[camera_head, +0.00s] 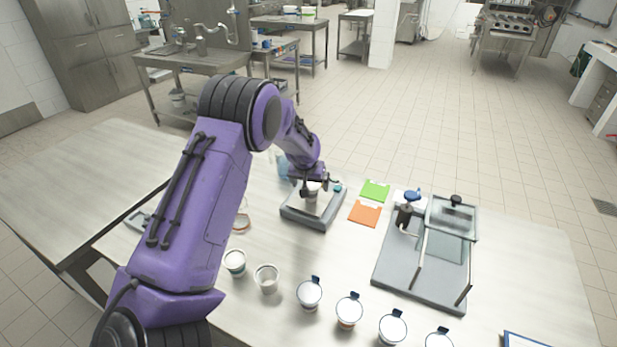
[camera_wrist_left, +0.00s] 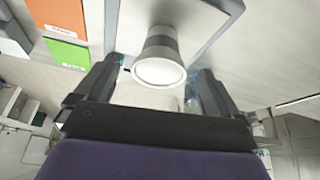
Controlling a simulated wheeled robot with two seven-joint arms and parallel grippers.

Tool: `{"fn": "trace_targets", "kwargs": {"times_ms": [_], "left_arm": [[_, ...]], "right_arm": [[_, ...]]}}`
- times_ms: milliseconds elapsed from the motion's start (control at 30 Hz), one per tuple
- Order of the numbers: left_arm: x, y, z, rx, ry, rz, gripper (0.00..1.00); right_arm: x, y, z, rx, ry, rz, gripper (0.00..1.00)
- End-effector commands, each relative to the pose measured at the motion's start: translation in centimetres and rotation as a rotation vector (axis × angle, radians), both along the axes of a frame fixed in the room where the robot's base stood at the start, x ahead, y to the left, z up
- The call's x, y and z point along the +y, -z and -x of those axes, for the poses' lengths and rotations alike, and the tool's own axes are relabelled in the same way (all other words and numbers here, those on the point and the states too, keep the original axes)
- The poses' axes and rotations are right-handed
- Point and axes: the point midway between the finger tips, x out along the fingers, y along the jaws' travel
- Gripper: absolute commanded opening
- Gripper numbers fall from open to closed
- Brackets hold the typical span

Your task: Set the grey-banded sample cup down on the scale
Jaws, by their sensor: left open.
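The grey-banded sample cup (camera_head: 312,190) stands on the scale (camera_head: 318,219) in the middle of the head view, partly hidden by my gripper. In the left wrist view the cup (camera_wrist_left: 160,71) shows its bright round mouth and a grey band, with the scale's pale plate (camera_wrist_left: 196,18) behind it. My left gripper (camera_head: 319,184) is at the cup, over the scale. In the left wrist view its fingers (camera_wrist_left: 152,80) are open, one on each side of the cup, with gaps between. My right gripper is not in view.
Green (camera_head: 375,190) and orange (camera_head: 364,213) cards lie right of the scale. A grey stand with a clear panel (camera_head: 421,272) is farther right. Two open cups (camera_head: 267,279) and several lidded cups (camera_head: 349,311) line the near edge. Bare table lies between.

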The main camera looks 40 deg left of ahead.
Motion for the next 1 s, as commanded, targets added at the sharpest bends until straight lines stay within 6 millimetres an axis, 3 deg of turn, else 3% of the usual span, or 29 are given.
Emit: {"fn": "trace_targets", "kwargs": {"times_ms": [200,400,1000], "left_arm": [[-1.1,-5.1,2.0,-0.004,0.002,-0.002,0.96],[-1.7,-7.6,3.0,-0.001,0.001,-0.001,0.96],[-1.7,-7.9,3.1,0.001,0.001,0.000,0.96]], "right_arm": [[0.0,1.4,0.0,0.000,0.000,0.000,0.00],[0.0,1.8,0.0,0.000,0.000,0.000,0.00],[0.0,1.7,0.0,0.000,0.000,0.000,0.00]]}}
